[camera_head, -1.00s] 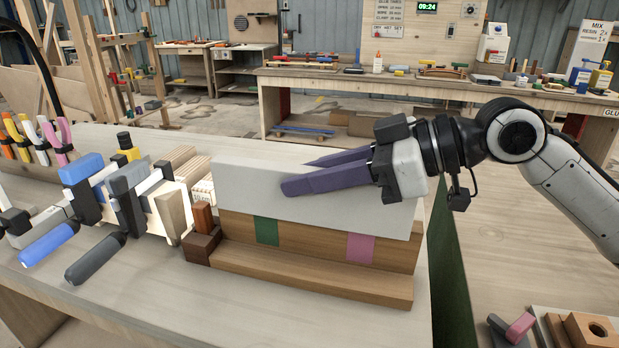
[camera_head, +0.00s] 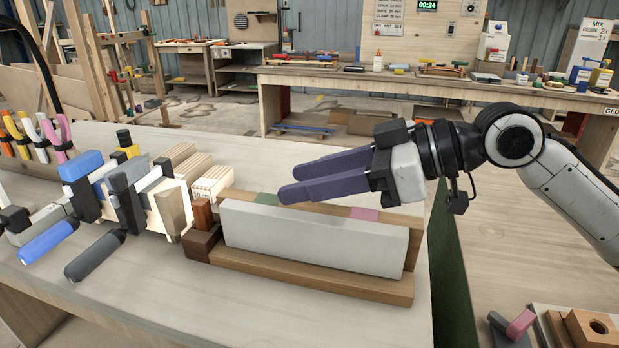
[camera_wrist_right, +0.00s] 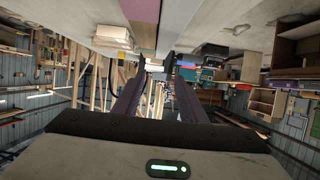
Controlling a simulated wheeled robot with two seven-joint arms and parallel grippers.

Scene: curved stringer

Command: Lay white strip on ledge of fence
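The white strip (camera_head: 310,238) stands on its long edge on the wooden ledge (camera_head: 320,284), upright or nearly so, along the front of the fence. The fence (camera_head: 315,206) shows its top behind the strip, with a green patch (camera_head: 265,198) and a pink patch (camera_head: 365,214). My right gripper (camera_head: 292,181) is above the strip and fence, its two purple fingers apart and pointing left. In the right wrist view the fingers (camera_wrist_right: 158,78) are spread with nothing held between them. My left gripper is not in view.
Clamps with blue (camera_head: 48,241) and grey (camera_head: 95,256) handles lie left of the fence, near dark brown blocks (camera_head: 201,243) and pale wood pieces. Behind the fence the bench is mostly clear. A green panel edge (camera_head: 450,270) runs on the right.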

